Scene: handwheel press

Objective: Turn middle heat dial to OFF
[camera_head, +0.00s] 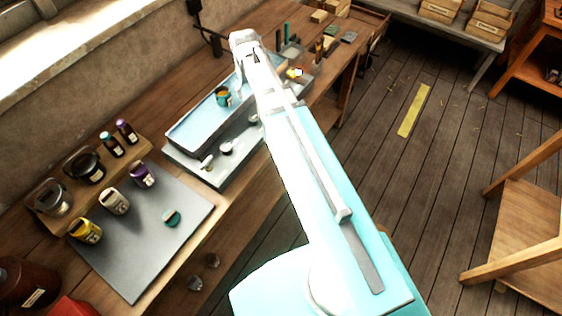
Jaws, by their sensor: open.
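A long grey heater unit with a pale blue top (192,132) stands on the workbench left of my arm. Its sloped front panel (190,167) carries round dials. A third pale dial (254,119) sits close beside my arm, partly hard to make out. The dial markings and pointer directions are too small to read. My white and turquoise arm reaches up over the bench past the unit's right end. I cannot make out my gripper's fingers.
Small tools and a tray lie at the bench's far end. Open wooden floor (420,160) lies to the right.

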